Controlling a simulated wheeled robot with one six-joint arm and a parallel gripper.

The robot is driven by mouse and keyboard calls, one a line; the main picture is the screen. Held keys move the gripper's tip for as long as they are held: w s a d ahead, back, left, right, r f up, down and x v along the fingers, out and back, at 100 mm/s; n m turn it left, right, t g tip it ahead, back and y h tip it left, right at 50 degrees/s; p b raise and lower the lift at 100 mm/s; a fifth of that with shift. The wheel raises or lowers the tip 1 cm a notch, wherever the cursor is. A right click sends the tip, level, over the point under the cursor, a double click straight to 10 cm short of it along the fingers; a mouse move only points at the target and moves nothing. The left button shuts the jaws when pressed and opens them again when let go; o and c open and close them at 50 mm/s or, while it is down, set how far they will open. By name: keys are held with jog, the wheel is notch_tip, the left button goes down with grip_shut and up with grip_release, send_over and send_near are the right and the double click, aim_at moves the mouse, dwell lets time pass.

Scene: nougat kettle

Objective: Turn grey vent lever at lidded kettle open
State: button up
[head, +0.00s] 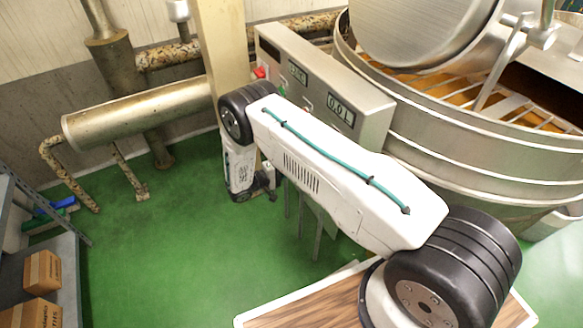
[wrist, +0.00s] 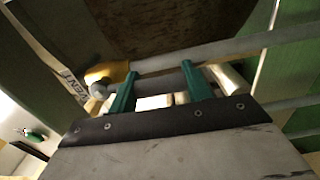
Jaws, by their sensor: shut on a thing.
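In the wrist view my gripper (wrist: 160,78) has its two green fingers on either side of a grey bar, the vent lever (wrist: 158,86), and is shut on it. The lever's left end meets a round grey hub beside a yellow part (wrist: 106,72). A label reading VENT (wrist: 70,83) is to the left of it. In the head view the steel kettle (head: 450,135) stands at the right, with a large round lid (head: 415,35) raised above its rim. The lever cannot be made out in the head view, where my arm covers much of the area below the control box.
A grey control box (head: 365,115) with displays and a red button is fixed beside the kettle, close to my arm. Pipes (head: 140,112) run along the left wall. A shelf with cardboard boxes (head: 42,270) stands at lower left. Green floor (head: 150,250) between them is clear.

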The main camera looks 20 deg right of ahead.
jog(key=shift+a, duration=0.1)
jog(key=o, duration=1.4)
jog(key=shift+a, duration=0.1)
jog(key=a, duration=0.5)
jog(key=s+a, duration=0.1)
jog(key=a, duration=0.1)
jog(key=shift+a, duration=0.25)
